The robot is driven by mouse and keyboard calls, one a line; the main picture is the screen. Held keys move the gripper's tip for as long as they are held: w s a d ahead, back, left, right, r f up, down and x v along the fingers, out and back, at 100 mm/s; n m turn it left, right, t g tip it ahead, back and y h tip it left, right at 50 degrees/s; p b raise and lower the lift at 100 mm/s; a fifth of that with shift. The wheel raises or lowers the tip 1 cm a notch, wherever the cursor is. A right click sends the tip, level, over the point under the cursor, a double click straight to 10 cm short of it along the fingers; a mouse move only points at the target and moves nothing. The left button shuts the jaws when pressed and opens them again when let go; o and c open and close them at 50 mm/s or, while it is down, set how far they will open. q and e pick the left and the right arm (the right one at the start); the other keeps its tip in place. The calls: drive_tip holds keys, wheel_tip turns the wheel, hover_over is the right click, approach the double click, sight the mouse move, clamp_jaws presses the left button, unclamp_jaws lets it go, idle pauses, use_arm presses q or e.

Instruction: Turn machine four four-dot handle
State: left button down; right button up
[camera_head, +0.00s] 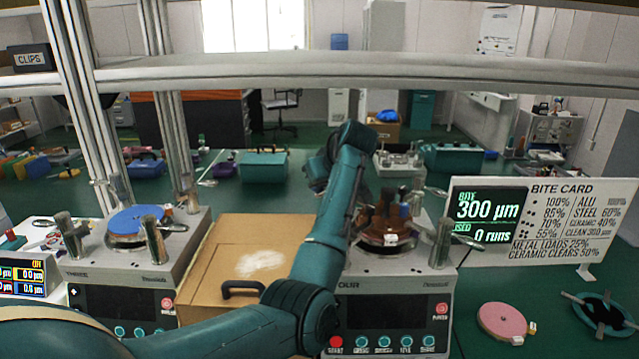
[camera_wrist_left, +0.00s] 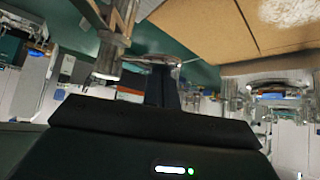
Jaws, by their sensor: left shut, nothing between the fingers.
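Machine four (camera_head: 385,270), a grey box with a dark screen and a row of buttons, stands right of centre in the head view. A brown round plate (camera_head: 388,232) is on its top, with metal posts around it, one being the right post (camera_head: 441,243). I cannot read dots on any handle, so I cannot tell which is the four-dot one. My left arm crosses the machine's left side and hides part of it. My left gripper (camera_head: 318,174) is behind the forearm, above the far bench. Its dark fingers show shut and empty in the left wrist view (camera_wrist_left: 162,85).
Machine three (camera_head: 140,270) with a blue plate stands left. A cardboard-coloured box (camera_head: 250,250) with a black handle sits between the machines. A bite card (camera_head: 540,225) stands right, near a pink disc (camera_head: 505,322) and a dark ring (camera_head: 605,312). A shelf beam (camera_head: 330,72) crosses overhead.

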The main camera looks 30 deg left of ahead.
idle(0.5)
use_arm(q)
drive_tip(key=a+r, duration=0.1)
drive_tip(key=a, duration=0.3)
drive_tip(key=d+r+b, duration=0.2)
drive_tip(key=d+r, duration=0.5)
drive_tip(key=shift+s, duration=0.35)
